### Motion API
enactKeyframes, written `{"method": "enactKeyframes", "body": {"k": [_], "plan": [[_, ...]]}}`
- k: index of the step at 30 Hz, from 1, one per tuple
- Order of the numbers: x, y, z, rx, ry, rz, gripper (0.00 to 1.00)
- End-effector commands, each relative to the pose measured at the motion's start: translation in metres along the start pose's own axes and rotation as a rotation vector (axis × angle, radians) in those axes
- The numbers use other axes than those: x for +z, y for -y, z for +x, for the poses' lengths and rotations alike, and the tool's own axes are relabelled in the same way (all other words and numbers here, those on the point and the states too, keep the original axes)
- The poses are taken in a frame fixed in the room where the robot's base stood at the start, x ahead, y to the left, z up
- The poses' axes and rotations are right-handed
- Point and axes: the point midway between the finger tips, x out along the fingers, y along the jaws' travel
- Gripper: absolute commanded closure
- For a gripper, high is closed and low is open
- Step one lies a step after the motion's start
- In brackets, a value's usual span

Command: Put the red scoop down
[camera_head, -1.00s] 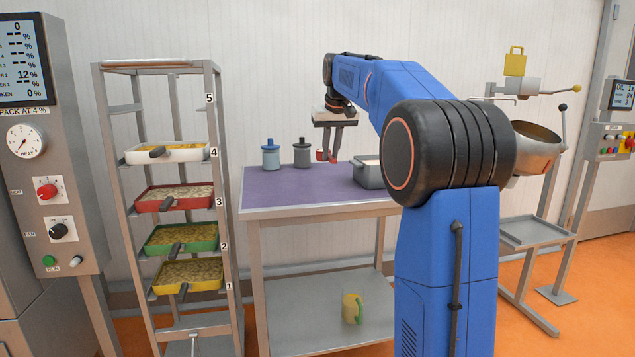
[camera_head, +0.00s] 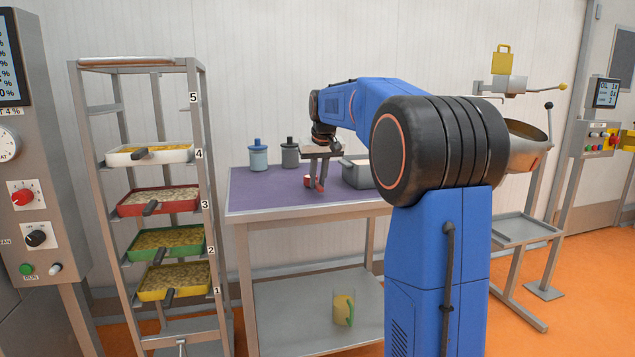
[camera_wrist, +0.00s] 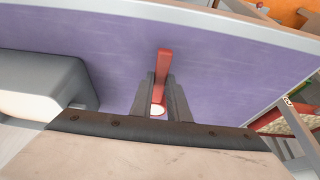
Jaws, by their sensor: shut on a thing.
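The red scoop (camera_head: 308,182) is between the fingers of my gripper (camera_head: 316,187), low over the purple table top (camera_head: 262,199). In the wrist view my gripper (camera_wrist: 163,108) is shut on the scoop's red handle (camera_wrist: 163,65), which points toward the table's edge. A pale round area (camera_wrist: 157,111) shows at the scoop's near end. I cannot tell whether the scoop touches the table.
A grey bin (camera_head: 357,174) stands right of my gripper; it also shows in the wrist view (camera_wrist: 45,80). A blue jar (camera_head: 258,157) and a dark grey jar (camera_head: 290,155) stand behind. A tray rack (camera_head: 205,140) stands left. The table's front left is clear.

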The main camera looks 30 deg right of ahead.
Motion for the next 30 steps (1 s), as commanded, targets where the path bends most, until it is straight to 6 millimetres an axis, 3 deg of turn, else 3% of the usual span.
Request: {"method": "enactKeyframes", "body": {"k": [11, 12, 14, 15, 25, 30], "plan": [[0.003, 0.0, 0.006, 0.0, -0.001, 0.0, 1.0], [0.003, 0.0, 0.007, 0.0, -0.001, 0.0, 0.83], [0.003, 0.0, 0.006, 0.0, -0.001, 0.0, 0.68], [0.003, 0.0, 0.006, 0.0, -0.001, 0.0, 0.66], [0.002, 0.0, 0.004, 0.0, -0.002, 0.0, 0.66], [0.001, 0.0, -0.015, 0.0, -0.004, 0.0, 0.66]]}}
